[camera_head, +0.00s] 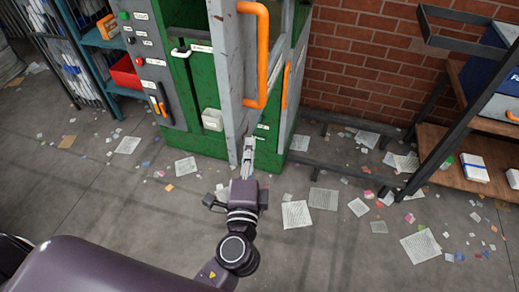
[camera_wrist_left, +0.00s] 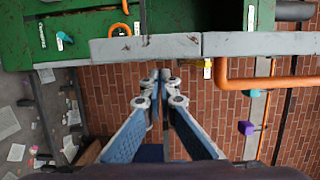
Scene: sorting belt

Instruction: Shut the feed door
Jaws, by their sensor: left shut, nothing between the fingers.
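The feed door appears to be the tall grey panel (camera_head: 225,55) with a long orange handle (camera_head: 262,60); it stands out at an angle from the green machine (camera_head: 190,140), so it looks open. My left gripper (camera_head: 249,145) is shut and empty at the lower end of the panel. In the left wrist view my fingers (camera_wrist_left: 160,78) come together just below a grey edge (camera_wrist_left: 150,48), with an orange handle (camera_wrist_left: 270,83) to the right. I cannot tell whether the fingertips touch the panel. My right gripper is not in view.
A control panel (camera_head: 148,60) with buttons is on the machine's left side. A teal shelf with a red bin (camera_head: 125,73) stands left of it. A wooden rack (camera_head: 480,160) stands at the right, before a brick wall (camera_head: 365,65). Papers litter the otherwise open floor (camera_head: 120,220).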

